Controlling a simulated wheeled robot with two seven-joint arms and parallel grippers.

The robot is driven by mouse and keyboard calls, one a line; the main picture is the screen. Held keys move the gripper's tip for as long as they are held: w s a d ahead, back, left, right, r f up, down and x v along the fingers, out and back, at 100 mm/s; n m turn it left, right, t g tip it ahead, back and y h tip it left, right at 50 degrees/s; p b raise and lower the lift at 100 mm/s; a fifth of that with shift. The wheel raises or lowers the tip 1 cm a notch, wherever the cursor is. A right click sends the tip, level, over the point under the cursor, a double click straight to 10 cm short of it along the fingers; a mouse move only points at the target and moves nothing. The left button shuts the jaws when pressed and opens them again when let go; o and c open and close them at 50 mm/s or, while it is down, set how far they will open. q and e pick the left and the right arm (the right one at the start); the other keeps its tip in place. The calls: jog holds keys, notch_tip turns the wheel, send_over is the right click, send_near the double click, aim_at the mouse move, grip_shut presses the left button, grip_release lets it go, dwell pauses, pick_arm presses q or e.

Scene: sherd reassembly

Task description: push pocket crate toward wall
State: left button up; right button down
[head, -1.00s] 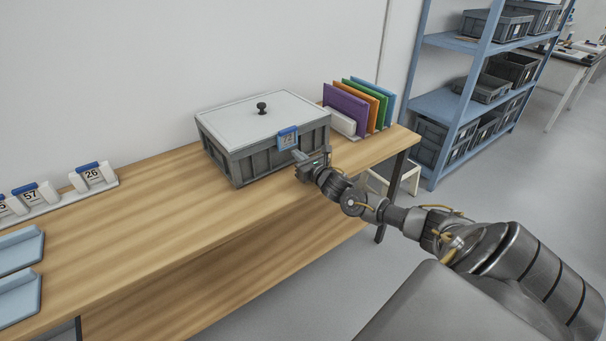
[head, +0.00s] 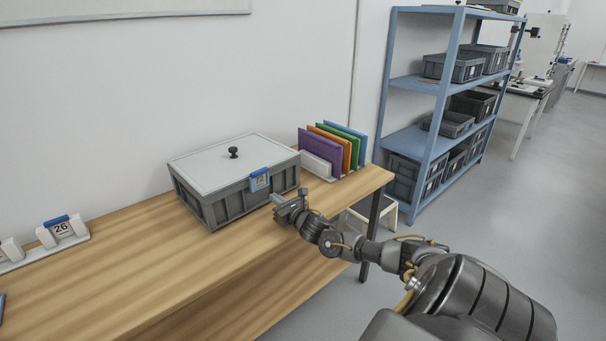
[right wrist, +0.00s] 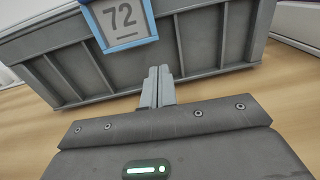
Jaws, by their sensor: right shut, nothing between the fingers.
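The pocket crate (head: 222,208) is a grey ribbed box with a white lid (head: 220,165) and a black knob. It stands on the wooden table near the wall. A blue-framed pocket (head: 259,181) on its front holds a card; in the right wrist view the card (right wrist: 121,20) reads 72. My right gripper (head: 277,198) is shut and empty at the crate's front side, below and right of the pocket. In the right wrist view its closed fingertips (right wrist: 159,72) point at the crate's front wall (right wrist: 205,45); I cannot tell whether they touch. My left gripper is out of view.
Colored panels (head: 335,150) stand in a white rack right of the crate, near the table's right end. A numbered stand (head: 62,230) is at the left. The wooden table (head: 150,270) is bare in front of the crate. Blue shelving (head: 437,120) stands beyond.

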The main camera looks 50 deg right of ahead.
jog(key=s, duration=0.1)
jog(key=s+a, duration=0.1)
jog(key=s, duration=0.1)
jog(key=shift+s, duration=0.2)
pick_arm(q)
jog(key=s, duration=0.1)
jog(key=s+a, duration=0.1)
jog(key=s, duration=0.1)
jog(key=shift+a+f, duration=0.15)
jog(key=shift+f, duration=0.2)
pick_arm(e)
jog(key=s, duration=0.5)
jog(key=s+a, duration=0.1)
jog(key=s, duration=0.2)
